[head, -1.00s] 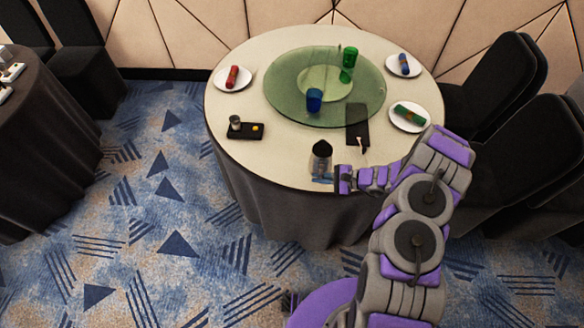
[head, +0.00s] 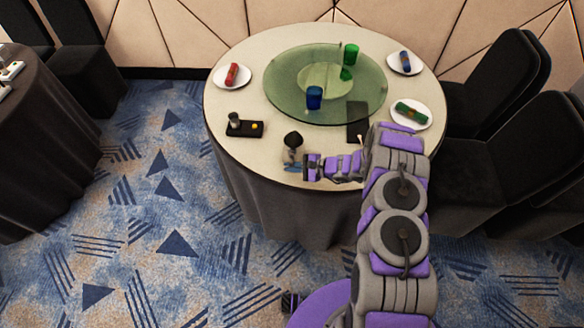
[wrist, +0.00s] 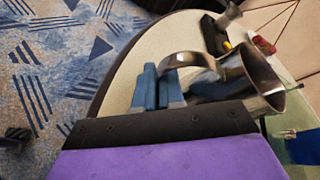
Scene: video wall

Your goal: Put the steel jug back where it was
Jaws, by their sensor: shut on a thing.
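The steel jug (head: 293,146) is near the front edge of the round table, with its dark opening facing up in the head view. It also shows in the wrist view (wrist: 250,80), where its curved handle reaches to the blue fingers. My gripper (head: 297,166) is shut on the jug at its handle side; its fingers show in the wrist view (wrist: 157,88). Whether the jug's base touches the tablecloth I cannot tell.
A small black tray (head: 236,132) with a metal cup and a yellow item lies left of the jug. A black mat (head: 357,128) lies to the right. The glass turntable (head: 285,100) carries a blue glass (head: 314,98) and a green glass (head: 350,54). Plates (head: 219,82) with rolled napkins ring it.

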